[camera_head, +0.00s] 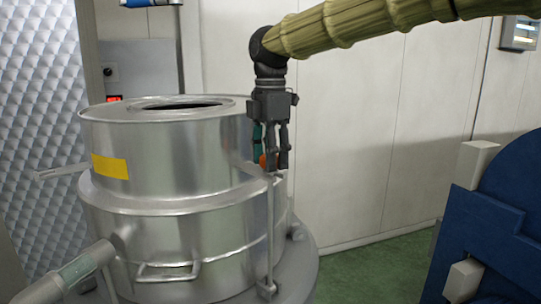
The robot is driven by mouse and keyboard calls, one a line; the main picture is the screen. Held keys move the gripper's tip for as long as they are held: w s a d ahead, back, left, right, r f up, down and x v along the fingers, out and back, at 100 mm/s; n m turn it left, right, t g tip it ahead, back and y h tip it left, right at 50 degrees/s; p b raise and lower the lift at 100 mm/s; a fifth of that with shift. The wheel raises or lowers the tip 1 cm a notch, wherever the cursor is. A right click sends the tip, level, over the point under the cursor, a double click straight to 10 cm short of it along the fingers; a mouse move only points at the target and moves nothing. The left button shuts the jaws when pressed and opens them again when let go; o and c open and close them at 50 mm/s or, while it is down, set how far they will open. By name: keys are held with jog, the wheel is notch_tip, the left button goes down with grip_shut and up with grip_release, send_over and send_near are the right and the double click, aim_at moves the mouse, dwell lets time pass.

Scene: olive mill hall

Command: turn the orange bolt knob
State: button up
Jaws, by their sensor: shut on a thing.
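The orange bolt knob (262,161) sits at the right side of the steel vessel (160,160), near the top of an upright rod (270,225). My gripper (271,165) points down over the knob from above and is shut on it. The fingers cover most of the knob, so only a small patch of orange shows between them. I cannot tell how far the knob is turned.
The vessel has a yellow label (110,167), an open top and a front handle (168,272). A pipe (75,272) runs at the lower left. A blue machine part (490,240) stands at the right. Green floor (375,270) lies clear between them, before a pale wall (360,130).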

jog(key=shift+f, duration=0.15)
dwell(0.3)
jog(key=o, duration=1)
jog(key=shift+o, duration=0.2)
notch_tip(320, 180, up, 12)
